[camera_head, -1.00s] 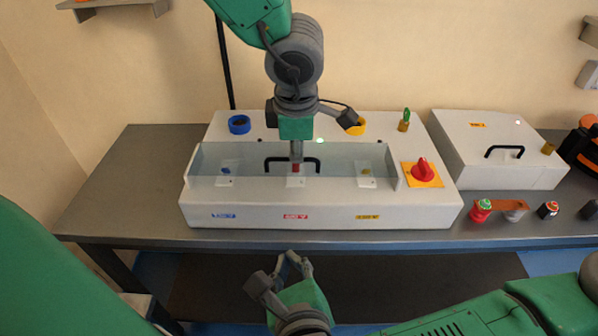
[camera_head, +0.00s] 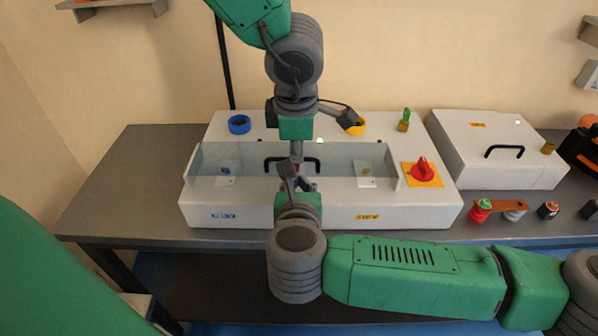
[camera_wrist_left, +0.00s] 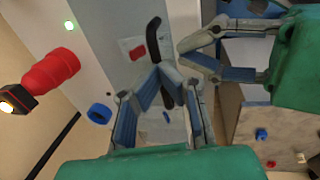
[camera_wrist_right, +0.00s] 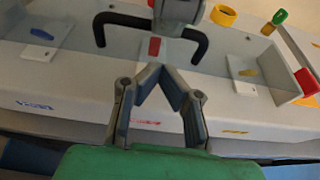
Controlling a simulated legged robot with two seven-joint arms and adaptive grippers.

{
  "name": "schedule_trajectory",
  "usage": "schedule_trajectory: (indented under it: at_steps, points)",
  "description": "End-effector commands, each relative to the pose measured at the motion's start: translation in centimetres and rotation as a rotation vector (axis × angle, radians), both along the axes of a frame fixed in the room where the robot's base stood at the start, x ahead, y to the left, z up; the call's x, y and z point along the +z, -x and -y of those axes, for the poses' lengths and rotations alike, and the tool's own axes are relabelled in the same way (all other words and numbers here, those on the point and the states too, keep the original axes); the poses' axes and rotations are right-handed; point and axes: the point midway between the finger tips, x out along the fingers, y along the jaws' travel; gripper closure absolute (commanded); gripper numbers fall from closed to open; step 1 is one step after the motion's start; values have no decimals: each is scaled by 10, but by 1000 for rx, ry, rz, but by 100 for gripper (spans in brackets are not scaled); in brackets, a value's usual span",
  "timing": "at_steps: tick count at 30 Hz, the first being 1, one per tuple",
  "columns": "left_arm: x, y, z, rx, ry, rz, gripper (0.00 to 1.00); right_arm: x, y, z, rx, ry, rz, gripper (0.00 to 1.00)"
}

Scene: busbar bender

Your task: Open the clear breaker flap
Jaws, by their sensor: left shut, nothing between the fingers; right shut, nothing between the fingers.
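The clear breaker flap (camera_head: 335,160) is a see-through panel lying over the recess of the white box (camera_head: 420,205). Its black handle (camera_head: 312,162) is at the middle and also shows in the right wrist view (camera_wrist_right: 196,50). My left gripper (camera_head: 296,158) is shut and empty, pointing down at the handle. In the left wrist view its fingertips (camera_wrist_left: 160,68) are close beside the handle (camera_wrist_left: 154,40). My right gripper (camera_head: 287,170) is shut and empty, in front of the box's middle. Its fingertips (camera_wrist_right: 160,70) are below the handle in the right wrist view. Contact is unclear.
A red rotary switch (camera_head: 423,169) on a yellow plate sits at the box's right. Blue (camera_head: 239,124) and yellow (camera_head: 357,126) rings stand behind. A second white box (camera_head: 500,160) and several buttons are on the right. The bench (camera_head: 110,190) is clear at left.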

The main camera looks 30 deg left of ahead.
Motion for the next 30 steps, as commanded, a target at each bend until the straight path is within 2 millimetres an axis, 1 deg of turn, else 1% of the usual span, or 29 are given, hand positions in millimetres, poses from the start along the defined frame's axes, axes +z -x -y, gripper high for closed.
schedule_trajectory:
  at_steps: [1, 7, 17, 23, 29, 30]
  points:
    - [-7, 5, 0, 1, 0, -16, 100, 4, -3, -2, 0, 1, 0, 100]
    - [-7, 5, 0, 1, 0, -16, 100, 15, -9, -5, 1, 1, -2, 100]
    - [-7, 5, 0, 1, 0, -16, 100, 16, -10, -5, 0, 2, -1, 100]
    - [-7, 5, 0, 1, 0, -16, 100, 31, -16, -9, -1, 0, 2, 100]
    - [-7, 5, 0, 0, 2, -16, 100, 35, -17, -9, -1, -5, 9, 100]
    - [-7, 5, 0, 0, 3, -16, 95, 35, -17, -9, -1, -4, 9, 100]
